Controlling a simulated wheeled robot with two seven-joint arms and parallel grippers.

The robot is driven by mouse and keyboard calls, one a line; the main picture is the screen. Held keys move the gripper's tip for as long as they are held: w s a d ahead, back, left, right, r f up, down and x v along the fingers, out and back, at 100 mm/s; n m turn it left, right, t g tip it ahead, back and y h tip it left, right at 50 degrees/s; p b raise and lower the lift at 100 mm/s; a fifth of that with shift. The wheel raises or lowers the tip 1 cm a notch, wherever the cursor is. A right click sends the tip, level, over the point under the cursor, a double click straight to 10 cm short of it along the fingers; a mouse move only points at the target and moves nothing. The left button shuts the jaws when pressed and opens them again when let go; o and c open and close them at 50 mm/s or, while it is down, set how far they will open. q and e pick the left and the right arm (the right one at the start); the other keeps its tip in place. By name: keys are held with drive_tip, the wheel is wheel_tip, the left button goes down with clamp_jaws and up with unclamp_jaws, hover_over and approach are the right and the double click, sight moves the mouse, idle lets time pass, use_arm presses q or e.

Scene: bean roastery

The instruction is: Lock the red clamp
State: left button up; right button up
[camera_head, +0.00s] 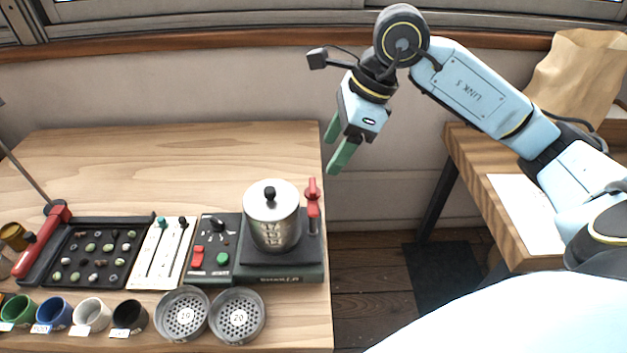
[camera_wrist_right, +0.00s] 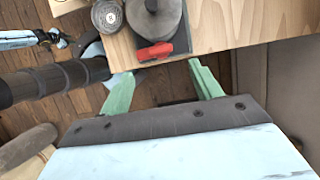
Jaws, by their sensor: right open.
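The red clamp (camera_head: 313,197) stands upright at the right edge of the dark green base (camera_head: 285,272), beside the metal canister (camera_head: 272,222) with its black-knobbed lid. In the right wrist view the red clamp (camera_wrist_right: 155,52) lies near the table edge, beyond my fingertips. My right gripper (camera_head: 338,149) has green fingers and is open and empty. It hangs above and behind the clamp, over the table's right edge, apart from it. It also shows in the right wrist view (camera_wrist_right: 162,80), with a wide gap between the fingers. My left gripper is not in view.
Left of the canister are a control box (camera_head: 213,247) with red and green switches, a slider panel (camera_head: 166,250) and a black bean tray (camera_head: 93,252). Two perforated discs (camera_head: 237,316) and several cups (camera_head: 92,315) stand in front. The back of the table (camera_head: 170,160) is clear.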

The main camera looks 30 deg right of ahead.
drive_tip(key=b, duration=0.2)
hover_over(313, 184)
drive_tip(key=s+d, duration=0.1)
drive_tip(key=d, duration=0.1)
wheel_tip(313, 184, down, 4)
drive_tip(key=shift+s+f, duration=0.1)
drive_tip(key=shift+s, duration=0.05)
drive_tip(key=b+x, duration=0.1)
drive_tip(key=x, duration=0.2)
drive_tip(key=shift+a+f, duration=0.15)
drive_tip(key=shift+f, duration=0.25)
drive_tip(key=shift+a+f, duration=0.1)
drive_tip(key=shift+a, duration=0.05)
drive_tip(key=shift+c, duration=2.3)
drive_tip(key=c, duration=0.5)
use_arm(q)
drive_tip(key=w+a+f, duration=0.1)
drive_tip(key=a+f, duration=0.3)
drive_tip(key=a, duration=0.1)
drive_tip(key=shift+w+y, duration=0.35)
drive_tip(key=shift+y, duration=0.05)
